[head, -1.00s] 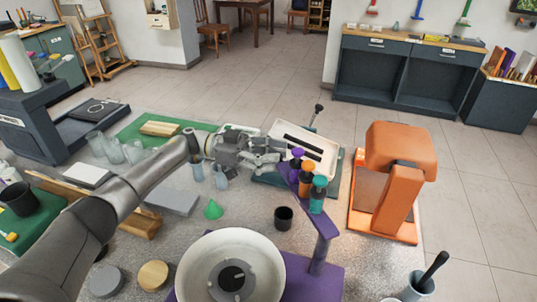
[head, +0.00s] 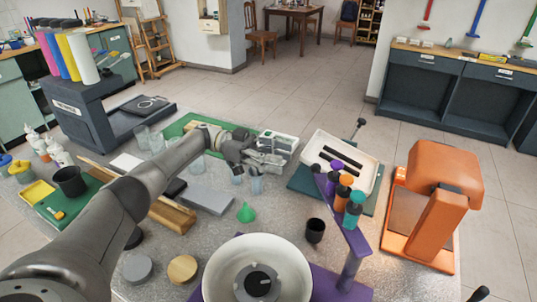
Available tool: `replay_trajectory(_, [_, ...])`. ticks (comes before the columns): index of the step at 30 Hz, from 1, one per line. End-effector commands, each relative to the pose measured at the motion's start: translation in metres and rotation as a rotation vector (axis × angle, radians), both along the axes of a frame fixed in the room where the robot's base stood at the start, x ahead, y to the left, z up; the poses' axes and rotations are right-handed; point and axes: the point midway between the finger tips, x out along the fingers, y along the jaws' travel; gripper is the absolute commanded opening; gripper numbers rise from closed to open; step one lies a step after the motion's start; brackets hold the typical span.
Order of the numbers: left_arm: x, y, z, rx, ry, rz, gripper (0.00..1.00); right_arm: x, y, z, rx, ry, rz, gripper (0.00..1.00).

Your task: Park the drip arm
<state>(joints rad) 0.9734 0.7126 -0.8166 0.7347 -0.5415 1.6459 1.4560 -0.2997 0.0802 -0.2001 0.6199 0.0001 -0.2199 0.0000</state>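The drip arm (head: 352,243) is a purple bar on an upright post at the right of the spin machine. Its free end points to the back, away from the bowl. It carries several capped bottles, purple, orange and teal (head: 354,210). The white round bowl (head: 222,262) with a grey hub stands in front, on a purple base. My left gripper (head: 272,159) is above the table, behind and left of the drip arm's free end, apart from it. Its fingers point right and are too small to tell whether they are spread. My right gripper is out of view.
A black cup (head: 315,230) stands between bowl and drip arm. A white tilted tray (head: 331,148) is behind the arm, an orange press (head: 432,208) at right. A green cone (head: 245,212) and grey slab (head: 208,199) lie left. Clear jars stand near my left gripper.

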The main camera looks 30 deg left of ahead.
Motion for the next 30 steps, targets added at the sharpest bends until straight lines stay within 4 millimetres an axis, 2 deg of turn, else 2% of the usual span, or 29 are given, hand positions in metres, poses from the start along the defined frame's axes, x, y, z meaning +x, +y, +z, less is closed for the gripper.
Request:
replay_trajectory(3, [0.000, 0.013, 0.000, 0.000, -0.001, 0.001, 0.43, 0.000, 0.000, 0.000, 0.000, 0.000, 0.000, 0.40])
replay_trajectory(9, [-0.001, 0.025, 0.000, 0.000, -0.001, 0.000, 0.43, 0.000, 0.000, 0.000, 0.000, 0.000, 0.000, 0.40])
replay_trajectory(26, [-0.001, 0.027, -0.001, 0.000, 0.000, 0.000, 0.43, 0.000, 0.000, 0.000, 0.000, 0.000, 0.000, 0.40])
replay_trajectory(30, [-0.001, 0.027, 0.008, 0.000, -0.001, 0.000, 0.43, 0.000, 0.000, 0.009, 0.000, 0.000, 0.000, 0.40])
